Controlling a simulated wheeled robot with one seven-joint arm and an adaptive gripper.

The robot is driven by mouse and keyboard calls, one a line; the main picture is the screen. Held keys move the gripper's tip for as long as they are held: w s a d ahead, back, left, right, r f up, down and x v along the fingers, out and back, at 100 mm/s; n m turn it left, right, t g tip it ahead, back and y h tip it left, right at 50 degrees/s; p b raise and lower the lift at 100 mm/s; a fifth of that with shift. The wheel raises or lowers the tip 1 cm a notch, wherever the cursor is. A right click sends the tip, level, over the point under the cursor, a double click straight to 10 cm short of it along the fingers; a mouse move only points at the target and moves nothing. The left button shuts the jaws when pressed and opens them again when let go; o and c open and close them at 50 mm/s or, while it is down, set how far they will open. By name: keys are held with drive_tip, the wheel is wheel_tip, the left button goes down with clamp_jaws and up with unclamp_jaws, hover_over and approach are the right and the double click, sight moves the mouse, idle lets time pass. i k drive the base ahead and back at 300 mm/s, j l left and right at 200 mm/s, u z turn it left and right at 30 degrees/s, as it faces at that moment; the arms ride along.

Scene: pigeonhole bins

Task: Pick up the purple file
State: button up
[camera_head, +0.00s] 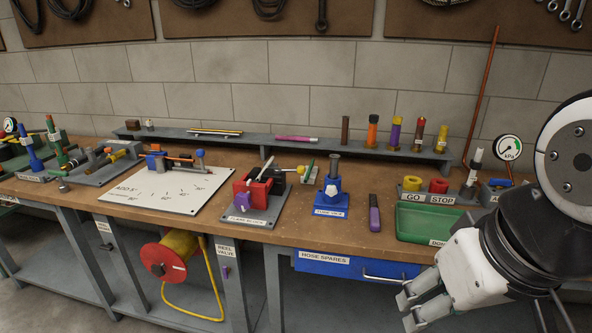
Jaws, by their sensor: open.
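A purple upright piece with a yellow top (395,133) stands among the coloured pieces on the back shelf. A flat piece with a dark upper end and a purple lower part (374,213) lies on the bench, left of the green tray. A pink-purple slim stick (296,139) lies on the shelf further left. I cannot tell for sure which one is the purple file. My gripper (407,311) is open and empty at the lower right, in front of the bench edge and below its top, apart from all of them.
A green tray (400,234) and a GO/STOP block (412,197) stand at the right. A blue vise-like block (330,197) and a red clamp block (246,204) stand left of the flat purple piece. The raised shelf (220,140) runs along the back wall. A blue drawer (325,262) hangs under the bench.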

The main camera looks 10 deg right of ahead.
sight(375, 224)
drive_tip(key=i+j+z, duration=0.3)
drive_tip(key=i, duration=0.15)
drive_tip(key=i+j+z, duration=0.3)
drive_tip(key=i+j, duration=0.05)
drive_tip(key=i, duration=0.05)
